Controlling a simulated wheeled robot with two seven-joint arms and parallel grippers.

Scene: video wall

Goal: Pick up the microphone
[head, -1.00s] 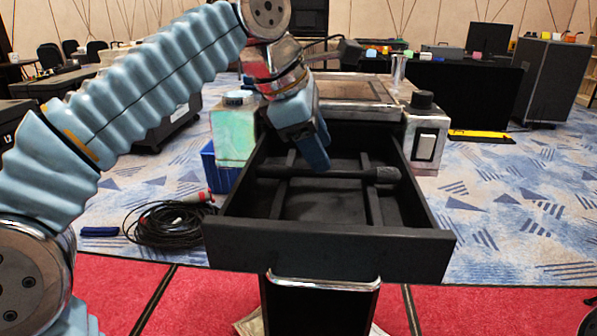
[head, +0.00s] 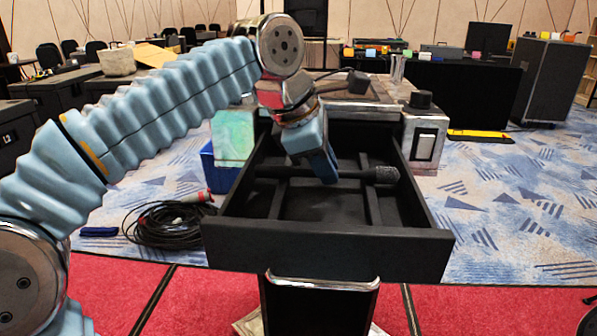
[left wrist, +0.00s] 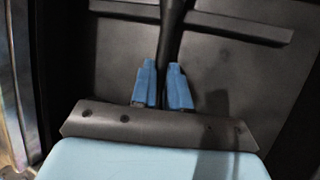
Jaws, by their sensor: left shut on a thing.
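The black microphone (head: 382,174) lies crosswise in the open black drawer (head: 325,250), with its rounded head to the right and its long handle to the left. My left gripper (head: 329,180) reaches down into the drawer from above, at the handle. In the left wrist view its two blue fingers (left wrist: 163,76) stand on either side of the dark handle (left wrist: 172,35), shut on it. The microphone still appears low in the drawer; I cannot tell whether it touches the floor. My right gripper is not in view.
The drawer's walls and inner dividers surround the microphone. A pale green box (head: 233,135) stands to the left and a grey switch box (head: 425,140) to the right. Coiled black cable (head: 165,225) lies on the floor at left.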

